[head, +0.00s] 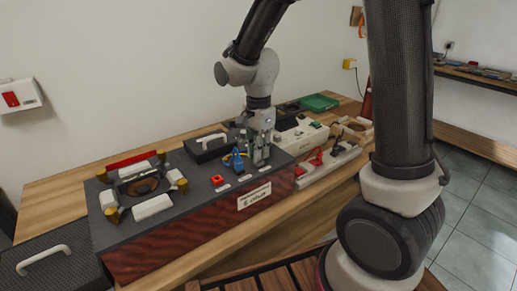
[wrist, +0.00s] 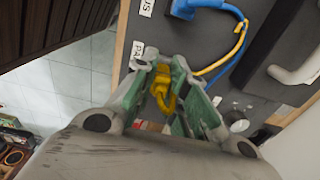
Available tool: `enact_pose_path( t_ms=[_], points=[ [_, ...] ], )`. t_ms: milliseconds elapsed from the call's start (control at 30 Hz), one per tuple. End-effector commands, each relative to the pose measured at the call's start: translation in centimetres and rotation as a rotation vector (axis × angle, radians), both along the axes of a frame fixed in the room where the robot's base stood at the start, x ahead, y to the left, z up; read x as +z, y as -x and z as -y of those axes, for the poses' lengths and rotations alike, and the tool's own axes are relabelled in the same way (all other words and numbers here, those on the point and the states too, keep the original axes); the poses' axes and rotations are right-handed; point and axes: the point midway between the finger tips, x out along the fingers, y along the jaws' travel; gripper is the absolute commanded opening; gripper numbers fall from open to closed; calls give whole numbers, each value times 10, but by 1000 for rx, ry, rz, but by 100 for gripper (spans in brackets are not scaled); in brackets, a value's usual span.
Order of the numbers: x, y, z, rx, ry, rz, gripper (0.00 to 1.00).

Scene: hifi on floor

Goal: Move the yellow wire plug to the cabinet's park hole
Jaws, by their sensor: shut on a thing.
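The yellow wire plug (wrist: 161,92) is between the green-padded fingers of my gripper (wrist: 164,66) in the wrist view. My gripper is shut on it, over the cabinet's dark top (wrist: 211,45). A white label starting "PA" (wrist: 137,52) lies beside the fingertips, partly covered. The park hole cannot be made out; the fingers and plug cover the surface by that label. The yellow wire (wrist: 216,66) curves away to the right. In the head view my gripper (head: 260,158) points down at the right part of the cabinet (head: 190,207). I cannot tell whether the plug is seated.
A blue plug with a blue cable (head: 238,161) stands just left of my gripper, its cable close to the yellow wire. A red button (head: 217,181) sits farther left. A black lid with a white handle (head: 208,142) lies behind. White devices (head: 302,138) stand to the right.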

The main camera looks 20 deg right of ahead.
Motion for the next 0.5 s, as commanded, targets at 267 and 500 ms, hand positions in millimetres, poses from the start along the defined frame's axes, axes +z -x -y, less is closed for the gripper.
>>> enact_pose_path(
  t_ms=[267,500],
  points=[
    [-3,0,0,0,0,1,0],
    [-6,0,0,0,0,0,0]
  ],
)
